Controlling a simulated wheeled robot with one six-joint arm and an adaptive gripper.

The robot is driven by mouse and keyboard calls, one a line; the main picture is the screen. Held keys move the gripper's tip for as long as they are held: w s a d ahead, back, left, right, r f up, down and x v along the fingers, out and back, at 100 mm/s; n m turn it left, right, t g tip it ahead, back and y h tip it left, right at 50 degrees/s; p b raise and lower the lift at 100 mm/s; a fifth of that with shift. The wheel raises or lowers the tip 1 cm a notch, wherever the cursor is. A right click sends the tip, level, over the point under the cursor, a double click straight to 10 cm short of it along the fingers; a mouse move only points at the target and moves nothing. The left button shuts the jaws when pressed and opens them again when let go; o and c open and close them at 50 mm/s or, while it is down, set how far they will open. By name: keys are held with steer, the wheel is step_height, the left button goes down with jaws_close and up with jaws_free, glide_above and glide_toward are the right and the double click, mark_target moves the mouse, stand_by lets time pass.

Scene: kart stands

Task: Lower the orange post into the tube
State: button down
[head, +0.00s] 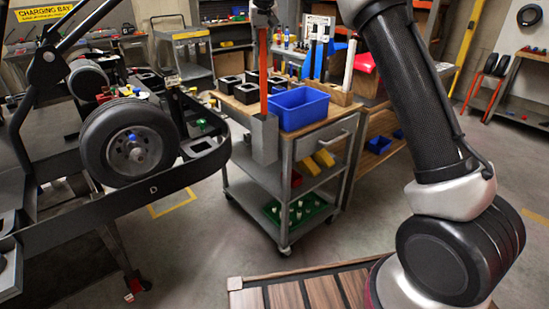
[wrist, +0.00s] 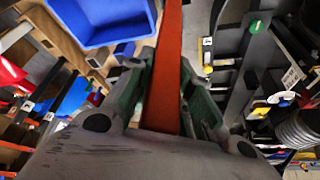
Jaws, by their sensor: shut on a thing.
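The orange post (head: 263,75) hangs upright from my gripper (head: 263,14) at the top of the head view. In the wrist view the post (wrist: 166,70) runs between the two green-padded fingers of my gripper (wrist: 165,100), which are shut on it. The grey square tube (head: 264,142) stands upright at the near left corner of the cart. The post's lower end meets the tube's mouth in the head view. I cannot tell whether it is just inside or only in front of the opening. The tube is not clear in the wrist view.
The cart (head: 319,132) carries a blue bin (head: 296,108) right beside the post, with black square holders (head: 230,84) behind. A kart frame with a wheel (head: 129,142) stands close at the left.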

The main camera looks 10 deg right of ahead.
mark_target(264, 103)
steer(key=shift+f, duration=10.55)
steer(key=c, duration=1.2)
jaws_free()
